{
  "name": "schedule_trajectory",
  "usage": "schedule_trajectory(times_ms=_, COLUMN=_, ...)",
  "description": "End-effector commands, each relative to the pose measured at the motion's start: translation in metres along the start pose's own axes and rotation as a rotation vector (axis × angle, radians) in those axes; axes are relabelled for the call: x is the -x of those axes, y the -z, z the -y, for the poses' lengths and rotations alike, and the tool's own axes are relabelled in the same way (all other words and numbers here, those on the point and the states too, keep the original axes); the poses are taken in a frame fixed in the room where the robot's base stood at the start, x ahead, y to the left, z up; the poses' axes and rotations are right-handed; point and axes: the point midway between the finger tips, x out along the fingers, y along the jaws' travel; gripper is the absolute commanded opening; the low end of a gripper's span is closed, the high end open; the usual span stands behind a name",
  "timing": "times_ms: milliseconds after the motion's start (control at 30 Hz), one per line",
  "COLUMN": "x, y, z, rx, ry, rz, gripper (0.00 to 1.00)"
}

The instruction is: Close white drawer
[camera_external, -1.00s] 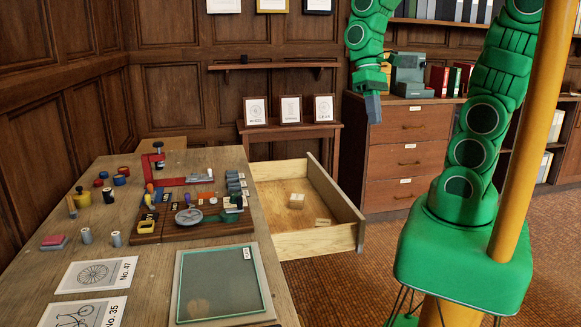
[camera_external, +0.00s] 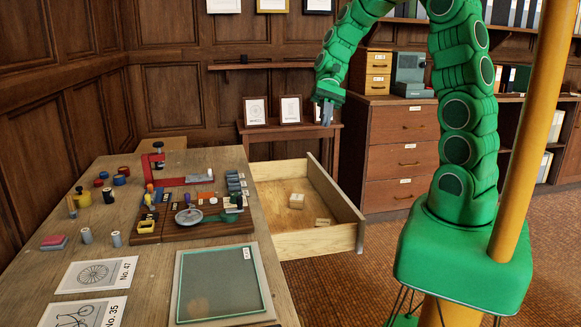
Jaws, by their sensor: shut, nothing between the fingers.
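The drawer (camera_external: 318,243) is pulled out from the right side of the wooden table (camera_external: 150,262). Its inside is pale wood, and its outer front face is turned away from this view, with only a greyish edge showing. A few small light blocks (camera_external: 296,201) lie inside it. My gripper (camera_external: 327,114) is shut and empty, pointing down. In the picture it is above the far end of the drawer, apart from it; its exact depth is hard to tell.
The table holds a red clamp (camera_external: 190,181), a green-edged board (camera_external: 222,283), cards and small tools. A brown chest of drawers (camera_external: 405,150) and a side table with framed cards (camera_external: 290,128) stand behind. Carpet is free right of the drawer.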

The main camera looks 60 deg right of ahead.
Motion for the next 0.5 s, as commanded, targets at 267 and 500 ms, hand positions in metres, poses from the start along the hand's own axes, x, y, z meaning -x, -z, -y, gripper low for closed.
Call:
schedule_trajectory(times_ms=267, x=0.018, y=0.056, z=0.001, rx=-0.116, ry=0.143, rz=0.067, gripper=0.00)
schedule_trajectory(times_ms=500, x=0.034, y=0.103, z=-0.007, rx=-0.210, ry=0.266, rz=0.122, gripper=0.00)
